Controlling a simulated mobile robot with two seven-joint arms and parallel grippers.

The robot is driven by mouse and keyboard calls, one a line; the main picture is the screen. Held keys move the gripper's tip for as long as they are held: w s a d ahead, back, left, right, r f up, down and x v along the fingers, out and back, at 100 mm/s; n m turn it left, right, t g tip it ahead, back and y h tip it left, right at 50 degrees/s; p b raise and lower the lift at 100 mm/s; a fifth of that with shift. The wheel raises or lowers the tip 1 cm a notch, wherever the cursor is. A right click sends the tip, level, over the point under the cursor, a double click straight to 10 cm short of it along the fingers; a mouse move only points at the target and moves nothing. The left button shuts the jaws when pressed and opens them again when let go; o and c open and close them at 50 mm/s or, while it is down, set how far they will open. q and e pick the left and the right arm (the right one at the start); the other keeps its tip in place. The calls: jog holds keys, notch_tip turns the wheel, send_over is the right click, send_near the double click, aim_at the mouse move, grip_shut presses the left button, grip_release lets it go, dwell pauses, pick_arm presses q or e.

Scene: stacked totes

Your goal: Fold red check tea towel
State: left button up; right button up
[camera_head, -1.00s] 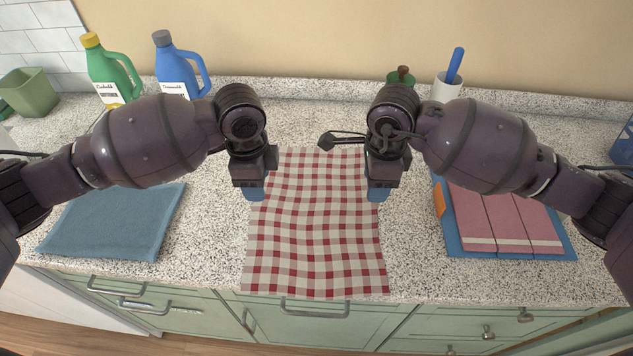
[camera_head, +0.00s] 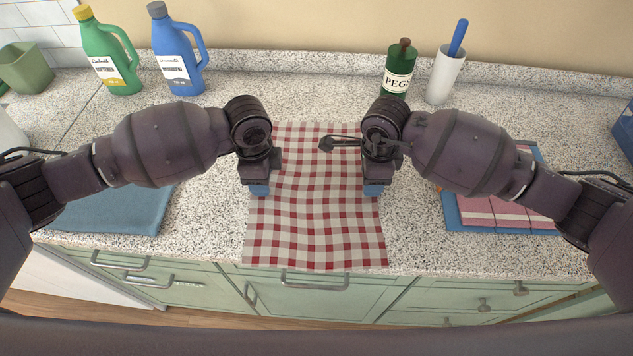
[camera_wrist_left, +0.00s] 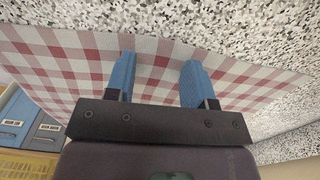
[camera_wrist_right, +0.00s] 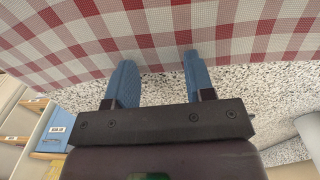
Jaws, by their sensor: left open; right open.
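The red check tea towel (camera_head: 315,225) lies spread flat on the speckled counter, its near edge close to the counter's front. It also shows in the left wrist view (camera_wrist_left: 80,62) and the right wrist view (camera_wrist_right: 150,25). My left gripper (camera_head: 259,190) is over the towel's left edge, with its blue fingers (camera_wrist_left: 155,75) apart and nothing between them but cloth beneath. My right gripper (camera_head: 373,190) is at the towel's right edge, with its fingers (camera_wrist_right: 157,75) apart and empty. Whether any fingertip touches the cloth cannot be told. The arms hide parts of the towel's side edges.
A blue towel (camera_head: 120,212) lies at left, partly under my left arm. Folded pink cloth (camera_head: 490,212) lies on a blue mat (camera_head: 545,226) at right. Bottles (camera_head: 108,58) (camera_head: 177,62), a green PEGS pot (camera_head: 398,75) and a white cup (camera_head: 444,75) stand behind.

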pick_arm(q)
jog(key=shift+f, duration=0.15)
pick_arm(e)
jog(key=shift+f, duration=0.15)
pick_arm(q)
jog(key=shift+c, duration=0.3)
pick_arm(e)
jog(key=shift+c, duration=0.3)
pick_arm(q)
grip_shut()
pick_arm(e)
grip_shut()
jog(key=shift+r, duration=0.2)
